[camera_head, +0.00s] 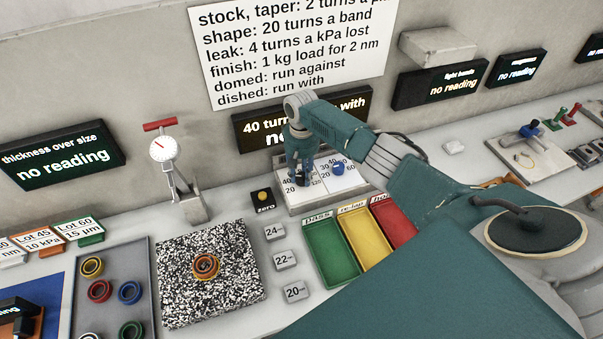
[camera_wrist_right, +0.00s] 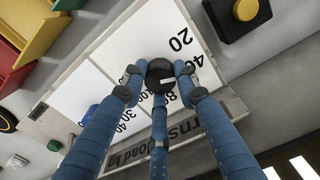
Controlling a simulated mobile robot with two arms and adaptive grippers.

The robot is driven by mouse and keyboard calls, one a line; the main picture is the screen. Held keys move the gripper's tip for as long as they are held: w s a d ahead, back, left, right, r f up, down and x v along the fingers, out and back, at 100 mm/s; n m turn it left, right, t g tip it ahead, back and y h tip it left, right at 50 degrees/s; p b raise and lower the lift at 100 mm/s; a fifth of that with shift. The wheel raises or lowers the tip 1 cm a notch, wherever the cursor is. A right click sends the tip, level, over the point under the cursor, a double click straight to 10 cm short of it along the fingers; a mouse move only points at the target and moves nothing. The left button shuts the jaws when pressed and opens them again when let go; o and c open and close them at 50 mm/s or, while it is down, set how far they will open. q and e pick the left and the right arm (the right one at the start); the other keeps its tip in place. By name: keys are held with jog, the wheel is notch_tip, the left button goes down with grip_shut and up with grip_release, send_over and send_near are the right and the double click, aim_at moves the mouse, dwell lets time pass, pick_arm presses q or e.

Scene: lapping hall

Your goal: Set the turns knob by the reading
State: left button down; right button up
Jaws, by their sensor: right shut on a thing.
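The turns knob (camera_wrist_right: 160,74), black with a white pointer mark, sits on a white dial panel (camera_head: 322,200). My right gripper (camera_head: 299,170) is shut on it, its blue fingers around its sides in the right wrist view. The numbers 20 and 40 show beside the knob; others are partly covered by fingers. In the head view the gripper hides the knob. A blue knob (camera_head: 338,167) is on the right half of the panel. The display (camera_head: 256,133) behind reads "40 turn", then "with", its middle hidden by my arm. My left gripper is not in view.
A black box with a yellow button (camera_head: 262,197), marked zero, stands left of the panel. Green (camera_head: 325,262), yellow (camera_head: 376,253) and red (camera_head: 405,232) trays lie in front. A speckled plate (camera_head: 187,298) with rings and a dial gauge (camera_head: 164,149) stand farther left.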

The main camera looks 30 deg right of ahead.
aim_at(302, 177)
jog(key=shift+s+f, duration=0.15)
jog(key=shift+s, duration=0.05)
jog(key=o, duration=1.2)
jog(key=shift+c, duration=0.2)
jog(key=shift+w+r, duration=0.1)
jog(key=shift+r, duration=0.6)
notch_tip(302, 177, up, 11)
jog(key=shift+f, duration=0.15)
